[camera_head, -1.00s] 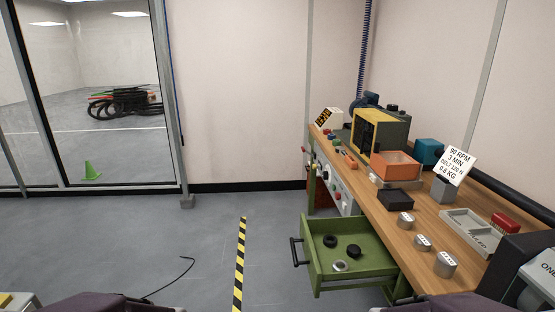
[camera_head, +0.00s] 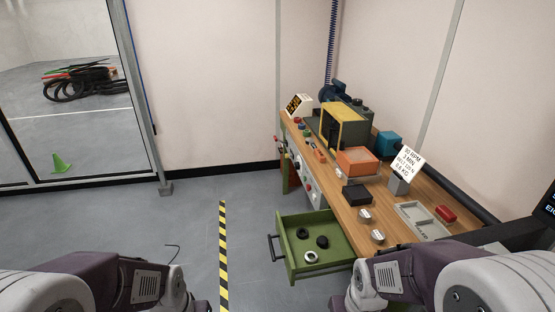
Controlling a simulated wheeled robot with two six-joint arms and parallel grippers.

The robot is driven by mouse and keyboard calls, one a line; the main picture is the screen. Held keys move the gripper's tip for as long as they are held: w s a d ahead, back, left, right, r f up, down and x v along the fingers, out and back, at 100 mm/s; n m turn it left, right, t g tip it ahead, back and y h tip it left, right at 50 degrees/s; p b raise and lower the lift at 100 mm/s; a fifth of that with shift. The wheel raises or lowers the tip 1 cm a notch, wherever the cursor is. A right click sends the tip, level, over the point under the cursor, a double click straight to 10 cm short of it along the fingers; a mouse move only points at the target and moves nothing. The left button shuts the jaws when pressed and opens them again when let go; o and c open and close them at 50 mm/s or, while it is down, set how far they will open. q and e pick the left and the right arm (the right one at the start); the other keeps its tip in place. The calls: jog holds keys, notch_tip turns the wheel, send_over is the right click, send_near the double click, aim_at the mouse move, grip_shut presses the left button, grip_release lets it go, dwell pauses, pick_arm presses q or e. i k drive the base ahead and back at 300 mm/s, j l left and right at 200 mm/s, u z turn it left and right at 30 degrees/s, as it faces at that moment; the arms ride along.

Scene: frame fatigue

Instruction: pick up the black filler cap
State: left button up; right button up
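An open green drawer (camera_head: 291,262) sticks out from the front of the wooden workbench. Inside it lie two small black round pieces, one at the back left (camera_head: 303,233) and one at the right (camera_head: 322,242). The left one looks ring-like and the right one looks solid, but I cannot tell for sure which is the black filler cap. A pale metal ring (camera_head: 311,256) lies in front of them. Both my arms show at the bottom edge, left and right of the drawer. Neither gripper is in view.
The workbench (camera_head: 336,199) holds a yellow-framed machine (camera_head: 341,116), an orange bin (camera_head: 358,161), a black tray (camera_head: 356,194), metal weights (camera_head: 365,216) and a grey tray (camera_head: 423,221). A yellow-black floor stripe (camera_head: 223,255) runs left of the drawer.

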aim_at(321, 241)
jog(key=z, duration=0.1)
jog(key=i+j+z, duration=0.65)
jog(key=j, duration=0.3)
jog(key=i+j+z, duration=0.45)
jog(key=j, duration=0.4)
